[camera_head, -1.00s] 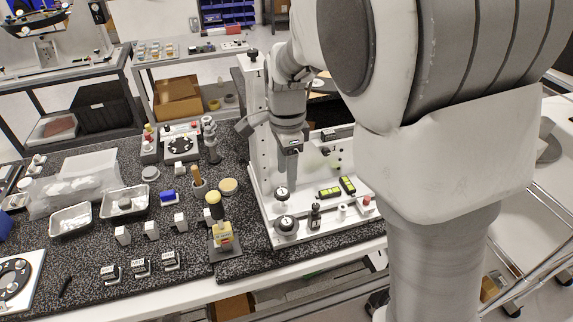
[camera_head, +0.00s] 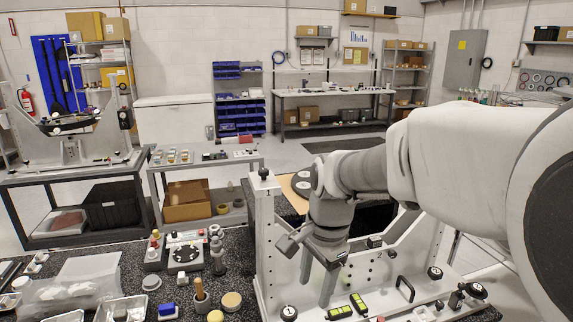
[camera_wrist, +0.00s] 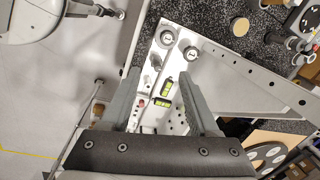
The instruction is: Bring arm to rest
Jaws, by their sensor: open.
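My gripper (camera_head: 316,284) hangs at the end of my arm over the white mirror fixture (camera_head: 266,235) in the head view, its fingers pointing down. In the wrist view my gripper (camera_wrist: 160,77) is open, with its two grey fingers apart and nothing held between them. Beyond the fingers lie the fixture's white base and two yellow-green level vials (camera_wrist: 167,88). The vials also show in the head view (camera_head: 340,312), just below the gripper. My arm reaches in from the right and hides part of the fixture.
A dark speckled bench holds a clear plastic box (camera_head: 88,278), a dial block (camera_head: 186,254) and a wooden-handled tool (camera_head: 200,295) left of the fixture. A black handle (camera_head: 405,288) stands on the fixture's right side. A low cart (camera_head: 205,165) stands behind the bench.

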